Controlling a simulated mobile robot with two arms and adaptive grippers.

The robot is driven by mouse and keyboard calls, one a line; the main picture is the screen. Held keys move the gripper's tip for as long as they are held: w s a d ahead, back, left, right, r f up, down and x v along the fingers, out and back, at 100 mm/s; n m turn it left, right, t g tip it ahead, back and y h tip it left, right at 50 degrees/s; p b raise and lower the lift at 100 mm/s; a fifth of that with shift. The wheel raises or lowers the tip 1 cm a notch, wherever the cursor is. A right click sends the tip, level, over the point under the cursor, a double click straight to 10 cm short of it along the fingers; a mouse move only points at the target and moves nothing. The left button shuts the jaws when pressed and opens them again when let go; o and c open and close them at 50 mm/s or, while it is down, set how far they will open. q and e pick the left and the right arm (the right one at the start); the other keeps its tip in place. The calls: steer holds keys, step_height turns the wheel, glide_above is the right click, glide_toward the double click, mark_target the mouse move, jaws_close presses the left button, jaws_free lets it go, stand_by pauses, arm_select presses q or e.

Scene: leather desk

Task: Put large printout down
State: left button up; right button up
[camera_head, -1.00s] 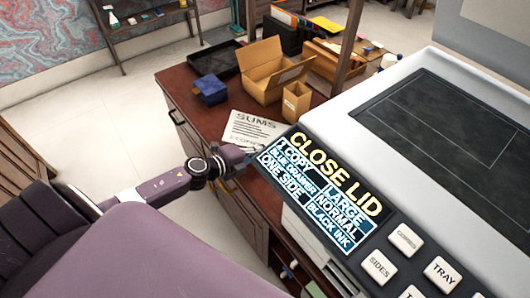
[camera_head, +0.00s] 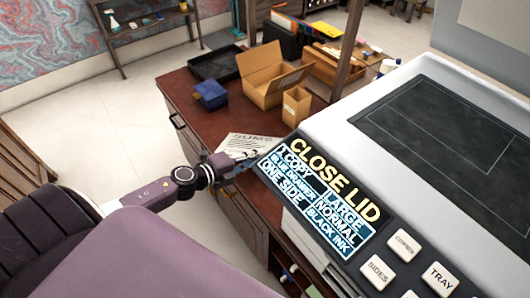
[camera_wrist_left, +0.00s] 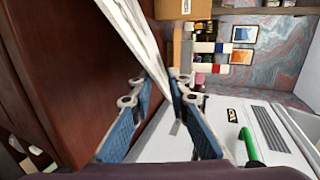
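The large printout (camera_head: 252,146) is a white sheet with black print headed "SUMS". It is at the front edge of the desk, seen at a shallow angle, partly hidden behind the copier panel. My left gripper (camera_head: 243,164) is at its near edge. In the left wrist view, the printout (camera_wrist_left: 150,50) runs nearly edge-on between my left gripper's two blue-padded fingers (camera_wrist_left: 168,110). The fingers stand apart, with gaps beside the sheet. Whether the sheet lies fully flat on the desk cannot be told. My right gripper is not in view.
The brown desk (camera_head: 190,110) holds a blue box (camera_head: 210,95), an open cardboard box (camera_head: 268,78), a small carton (camera_head: 296,105) and a black tray (camera_head: 215,62). The copier (camera_head: 430,130), its panel reading "CLOSE LID", stands close on the right.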

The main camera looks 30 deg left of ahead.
arm_select(q)
steer(key=v, duration=0.4)
step_height(320, 180, up, 7)
steer(key=s+p, duration=0.2)
steer(key=p, duration=0.5)
steer(key=shift+s+a, duration=0.35)
steer(key=shift+a, duration=0.1)
